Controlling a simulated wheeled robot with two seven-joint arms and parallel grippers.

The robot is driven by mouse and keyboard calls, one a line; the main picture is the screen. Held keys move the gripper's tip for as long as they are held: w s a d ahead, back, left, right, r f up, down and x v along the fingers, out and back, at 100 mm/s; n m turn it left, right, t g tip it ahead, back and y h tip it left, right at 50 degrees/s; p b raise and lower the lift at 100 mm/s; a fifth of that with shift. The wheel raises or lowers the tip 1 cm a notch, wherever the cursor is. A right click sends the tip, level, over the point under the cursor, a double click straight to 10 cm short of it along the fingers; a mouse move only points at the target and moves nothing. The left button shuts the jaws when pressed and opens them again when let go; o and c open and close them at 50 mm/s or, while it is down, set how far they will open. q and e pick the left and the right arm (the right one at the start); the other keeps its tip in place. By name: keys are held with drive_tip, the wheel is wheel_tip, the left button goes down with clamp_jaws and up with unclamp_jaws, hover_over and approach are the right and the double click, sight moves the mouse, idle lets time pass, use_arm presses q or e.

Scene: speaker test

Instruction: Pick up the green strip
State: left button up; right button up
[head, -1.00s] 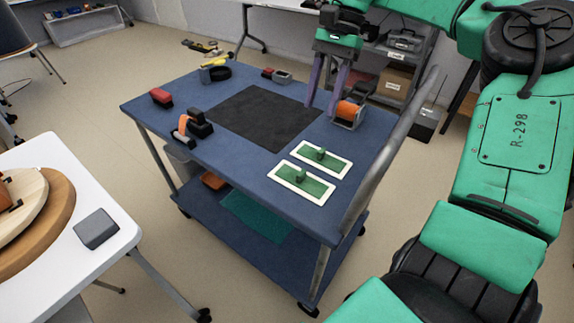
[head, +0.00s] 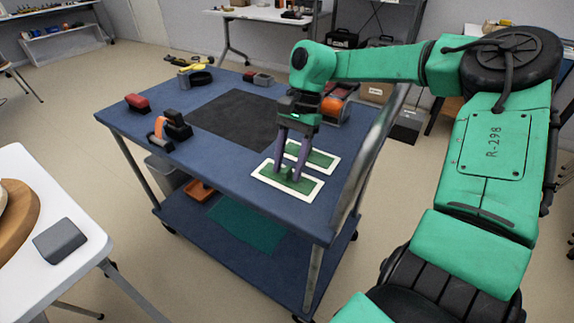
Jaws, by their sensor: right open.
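Two green strips with white borders lie side by side on the blue cart top: a near one (head: 303,190) and a far one (head: 319,159). A small upright green piece on the near strip shows partly between my fingers; the far strip's piece is hidden behind my gripper. My right gripper (head: 289,174) points down over the near strip, its two purple fingers apart on either side of that small piece. I cannot tell whether the fingers touch it. My left gripper is out of view.
A black mat (head: 235,122) lies left of the strips. An orange roll in a grey holder (head: 337,103) stands behind my gripper. A red block (head: 138,103) and a black-and-orange tool (head: 174,127) sit at the left. The cart's grey handle (head: 372,140) rises at the right.

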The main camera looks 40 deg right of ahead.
clamp_jaws()
